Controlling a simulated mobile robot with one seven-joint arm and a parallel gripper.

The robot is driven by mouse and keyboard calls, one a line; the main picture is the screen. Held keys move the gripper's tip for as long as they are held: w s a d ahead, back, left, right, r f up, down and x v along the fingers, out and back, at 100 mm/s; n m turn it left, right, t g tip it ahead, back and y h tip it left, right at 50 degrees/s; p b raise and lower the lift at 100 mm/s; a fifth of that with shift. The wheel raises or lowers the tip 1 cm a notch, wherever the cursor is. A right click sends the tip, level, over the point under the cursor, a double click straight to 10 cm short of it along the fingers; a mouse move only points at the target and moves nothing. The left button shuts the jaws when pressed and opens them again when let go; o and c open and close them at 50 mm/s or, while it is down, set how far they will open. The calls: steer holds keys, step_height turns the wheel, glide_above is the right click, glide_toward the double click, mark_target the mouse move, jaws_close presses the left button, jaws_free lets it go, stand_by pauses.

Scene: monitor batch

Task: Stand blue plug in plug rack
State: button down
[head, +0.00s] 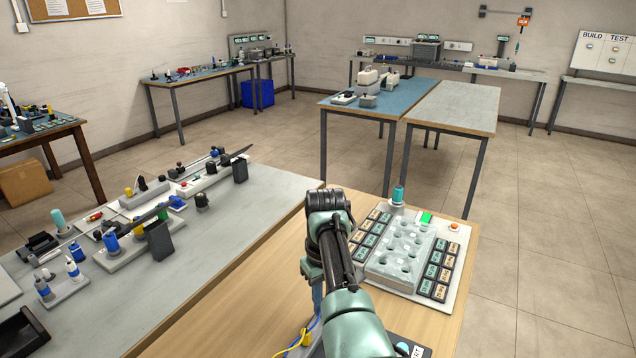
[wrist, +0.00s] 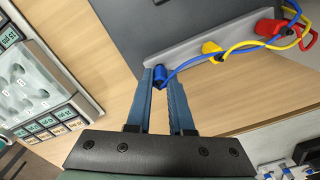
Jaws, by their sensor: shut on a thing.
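In the wrist view my gripper (wrist: 161,82) is shut on the blue plug (wrist: 159,72), which shows between the fingertips with its blue cable leading off to the right. The plug rack (wrist: 204,45) is a grey bar beside the plug. A yellow plug (wrist: 211,48) and a red plug (wrist: 266,28) stand along it. The blue plug overlaps the rack's left end; I cannot tell whether it touches the rack or sits in it.
A panel (head: 416,300) with labelled blocks and a pale moulded tray (head: 400,255) lies right of my arm on the wooden table (head: 245,290). A grey workbench (head: 262,180) with several tools and bottles stands at left. Yellow and blue cables loop over the rack.

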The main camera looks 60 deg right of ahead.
steer(key=shift+f, duration=0.5)
stand_by(0.8)
steer(key=c, duration=0.7)
jaws_free()
steer(key=shift+r, duration=0.1)
step_height(320, 180, up, 13)
steer(key=shift+f, duration=0.1)
